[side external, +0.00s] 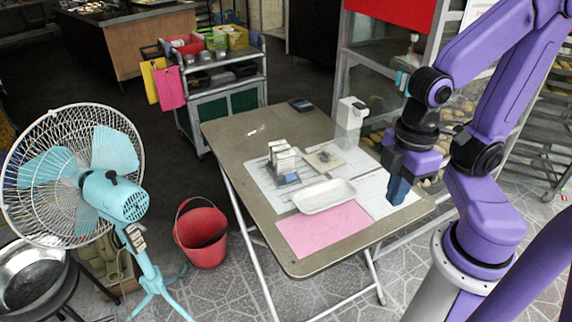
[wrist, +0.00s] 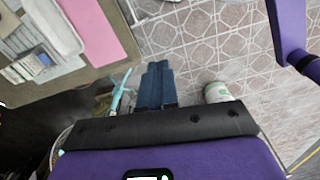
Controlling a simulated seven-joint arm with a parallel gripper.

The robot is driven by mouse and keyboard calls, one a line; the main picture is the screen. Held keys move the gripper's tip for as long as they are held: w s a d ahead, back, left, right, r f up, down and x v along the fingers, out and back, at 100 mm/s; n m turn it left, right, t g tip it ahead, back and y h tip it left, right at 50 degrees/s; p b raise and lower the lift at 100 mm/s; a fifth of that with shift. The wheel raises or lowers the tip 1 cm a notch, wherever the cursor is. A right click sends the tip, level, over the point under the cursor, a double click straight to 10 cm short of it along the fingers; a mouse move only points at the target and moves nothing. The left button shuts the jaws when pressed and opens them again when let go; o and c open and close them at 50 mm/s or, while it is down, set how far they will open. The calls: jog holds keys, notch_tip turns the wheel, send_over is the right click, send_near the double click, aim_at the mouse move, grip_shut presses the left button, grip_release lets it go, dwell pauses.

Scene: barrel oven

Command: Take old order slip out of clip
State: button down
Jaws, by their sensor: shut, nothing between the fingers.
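My gripper (side external: 398,192) has blue fingers and hangs over the right edge of the folding table (side external: 230,135), beside the white sheets. In the wrist view the fingers (wrist: 155,70) are together, with nothing between them and floor tiles beyond. On the table, a row of small white upright pieces (side external: 284,160) stands on a printed white sheet; they also show in the wrist view (wrist: 28,66). A beige square (side external: 324,157) with a small grey object on it lies beside them. I cannot tell which of these is the clip or the old order slip.
A white tray (side external: 323,196) and a pink sheet (side external: 322,230) lie on the table's near part. A white dispenser-like object (side external: 351,113) stands at the back right. A teal fan (side external: 115,195) and a red bucket (side external: 202,235) stand left of the table.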

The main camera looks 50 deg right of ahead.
jog(key=c, duration=1.8)
grip_release()
jog(key=o, duration=1.7)
jog(key=shift+a, duration=0.1)
